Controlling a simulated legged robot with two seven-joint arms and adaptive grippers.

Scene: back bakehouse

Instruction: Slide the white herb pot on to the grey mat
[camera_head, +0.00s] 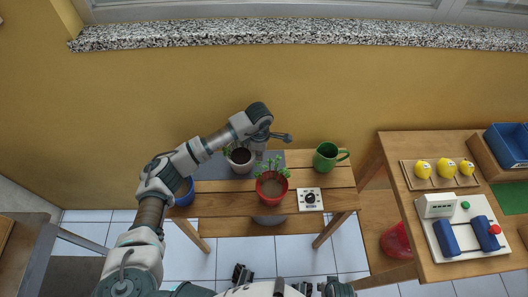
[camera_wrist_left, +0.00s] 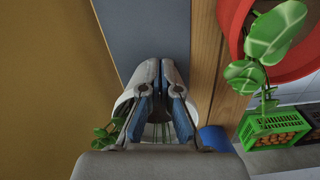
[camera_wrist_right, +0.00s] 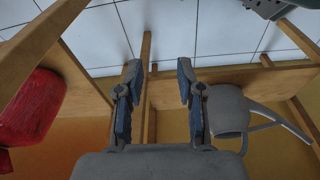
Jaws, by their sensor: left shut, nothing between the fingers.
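The white herb pot (camera_head: 240,161), with dark soil and green leaves, stands upright at the back left of the slatted wooden bench. The grey mat (camera_head: 273,155) lies along the back of the bench and shows on both sides of the pot. The pot appears to stand over the mat; its base is hidden. My left gripper (camera_head: 262,152) is shut and empty, low at the pot's right side. In the left wrist view its fingertips (camera_wrist_left: 161,66) are together over the mat, with the pot's white rim (camera_wrist_left: 124,102) partly behind them. My right gripper (camera_wrist_right: 158,70) is open and empty.
A red pot with a plant (camera_head: 271,187) stands close in front of the mat. A green mug (camera_head: 326,156), a white dial box (camera_head: 310,199) and a blue pot (camera_head: 185,193) are on or by the bench. A wooden table (camera_head: 480,268) stands at the right.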

